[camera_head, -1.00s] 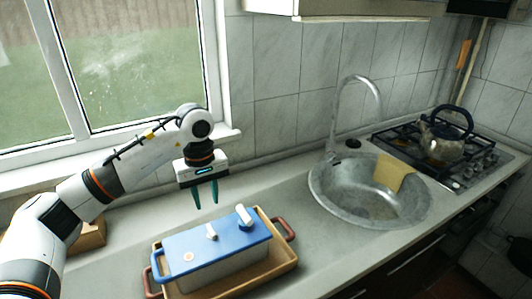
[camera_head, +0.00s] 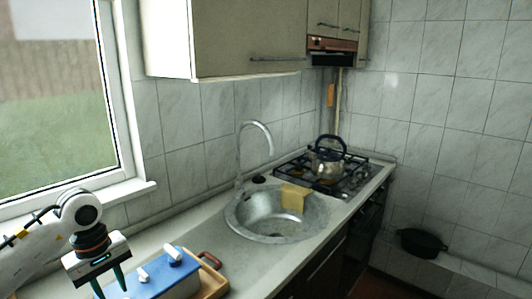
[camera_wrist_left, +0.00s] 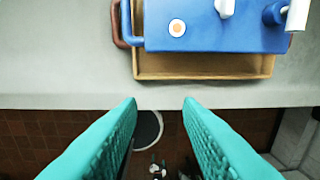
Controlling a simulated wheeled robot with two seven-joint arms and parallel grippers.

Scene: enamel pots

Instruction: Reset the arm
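My left gripper (camera_head: 110,284) is at the lower left of the head view, its teal fingers pointing down. In the left wrist view its two fingertips (camera_wrist_left: 160,103) are well apart with nothing between them. It is empty and apart from the blue-lidded pot (camera_head: 165,281), which stands in a wooden tray (camera_head: 214,283) on the counter. The left wrist view shows the blue lid (camera_wrist_left: 205,35) and the tray's rim (camera_wrist_left: 200,68) beyond the fingers. My right gripper is not in view.
A sink (camera_head: 270,225) with a tap (camera_head: 262,127) and a yellow cloth (camera_head: 294,196) lies right of the pot. A kettle (camera_head: 326,160) stands on the hob (camera_head: 350,178). A black pot (camera_head: 423,242) sits at the far right. Wall cabinets (camera_head: 230,40) hang above.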

